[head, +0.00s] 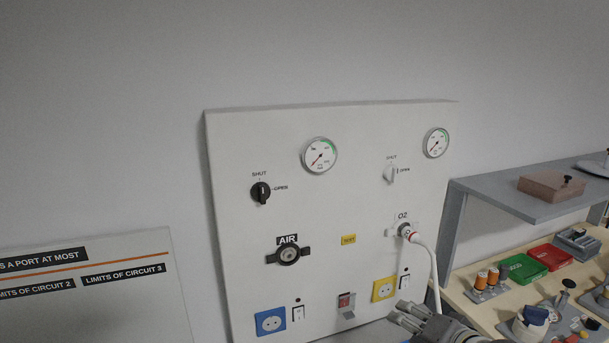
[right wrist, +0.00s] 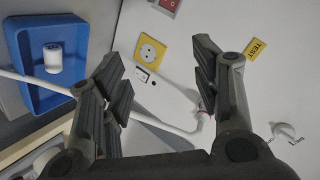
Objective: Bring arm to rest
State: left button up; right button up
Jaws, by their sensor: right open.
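My right gripper (head: 412,316) shows at the bottom of the head view, in front of the lower right part of the white wall panel (head: 225,220). In the right wrist view its fingers (right wrist: 158,75) stand wide apart with nothing between them touching. A white hose (head: 436,275) hangs from the O2 port (head: 404,230) and passes down behind the gripper. In the right wrist view the hose (right wrist: 165,126) crosses behind the fingers, apart from them as far as I can tell. My left gripper is in no view.
The panel carries gauges (head: 319,155), a black AIR knob (head: 261,192), a white O2 knob (head: 390,174) and sockets (head: 271,321). A grey shelf (head: 500,190) and a cluttered bench (head: 470,305) stand at right. A blue tray (right wrist: 75,95) holds a white cylinder (right wrist: 53,58).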

jog(key=s+a+f+n+g+h, duration=0.1)
jog(key=s+f+n+g, duration=0.2)
jog(key=s+f, duration=0.5)
jog(key=s+f+n+g+h, duration=0.1)
jog(key=s+f+n+g, duration=0.2)
jog(key=s, duration=0.9)
jog(key=s+a+f+n+g+h, duration=0.1)
jog(key=s+f+n+g, duration=0.15)
jog(key=s+f, duration=0.6)
jog(key=s+f+n+b, duration=0.1)
jog(key=s+f, duration=0.1)
jog(key=f, duration=1.1)
jog(key=s+f+b, duration=0.1)
jog(key=s+f, duration=0.1)
jog(key=f, duration=1.1)
jog(key=s+d+f+g+b, duration=0.1)
jog(key=s+d+f+g, duration=0.1)
jog(key=s+f, duration=1.4)
jog(key=shift+s+d+f+h, duration=0.35)
jog(key=shift+d+f, duration=0.25)
jog(key=shift+f, duration=0.55)
jog(key=shift+n, duration=0.25)
